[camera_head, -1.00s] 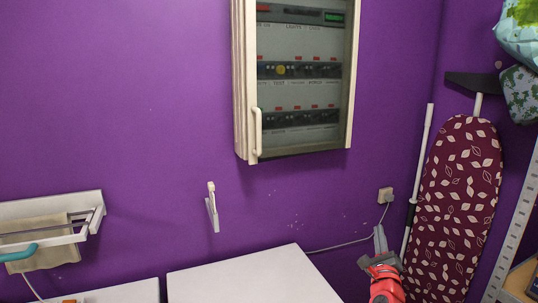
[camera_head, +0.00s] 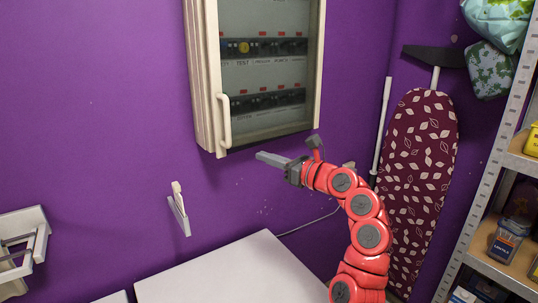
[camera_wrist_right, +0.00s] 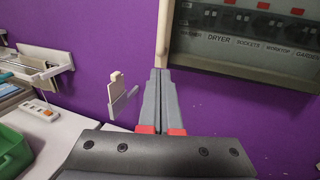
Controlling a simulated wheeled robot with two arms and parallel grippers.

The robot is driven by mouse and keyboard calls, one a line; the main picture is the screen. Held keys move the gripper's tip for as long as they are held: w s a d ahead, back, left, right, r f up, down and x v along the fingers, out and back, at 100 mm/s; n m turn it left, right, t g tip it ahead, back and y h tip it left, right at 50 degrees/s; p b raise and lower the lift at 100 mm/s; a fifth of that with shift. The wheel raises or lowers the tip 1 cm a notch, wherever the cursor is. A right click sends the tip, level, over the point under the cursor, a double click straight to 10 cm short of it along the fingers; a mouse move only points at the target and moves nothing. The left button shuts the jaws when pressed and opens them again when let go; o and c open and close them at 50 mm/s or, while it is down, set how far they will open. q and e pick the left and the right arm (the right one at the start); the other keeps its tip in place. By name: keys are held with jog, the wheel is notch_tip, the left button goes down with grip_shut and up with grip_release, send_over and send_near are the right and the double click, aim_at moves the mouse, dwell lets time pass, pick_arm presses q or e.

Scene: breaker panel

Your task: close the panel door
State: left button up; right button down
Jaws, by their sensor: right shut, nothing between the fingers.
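The breaker panel has a pale wooden frame (camera_head: 200,85) on the purple wall. Its glazed door (camera_head: 318,65) lies over or close to the box, with rows of breakers showing through. I cannot tell whether a narrow gap is left at its left edge. A pale bar handle (camera_head: 224,122) is on the door's left side. My right gripper (camera_head: 260,155) is shut and empty, just below the panel's bottom edge and right of the handle, pointing left. In the right wrist view, the shut fingers (camera_wrist_right: 158,75) appear just below a pale frame post (camera_wrist_right: 164,30). My left gripper is not in view.
A white surface (camera_head: 225,275) lies below the panel. A small white wall holder (camera_head: 180,212) is left of my gripper. An ironing board (camera_head: 420,140) and a metal shelf unit (camera_head: 490,160) stand at the right. A white rack (camera_head: 25,245) is at far left.

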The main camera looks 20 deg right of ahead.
jog(key=p, duration=0.2)
send_near(231, 146)
jog(key=x, duration=0.4)
jog(key=shift+w+a+r, duration=0.15)
jog(key=shift+a+r, duration=0.05)
jog(key=shift+r, duration=0.05)
jog(key=shift+w+a+p, duration=0.35)
jog(key=shift+w+p, duration=0.2)
jog(key=shift+w, duration=0.05)
jog(key=shift+w+a+f, duration=0.25)
jog(key=shift+w+a, duration=0.05)
jog(key=shift+w, duration=0.2)
jog(key=shift+s, duration=0.1)
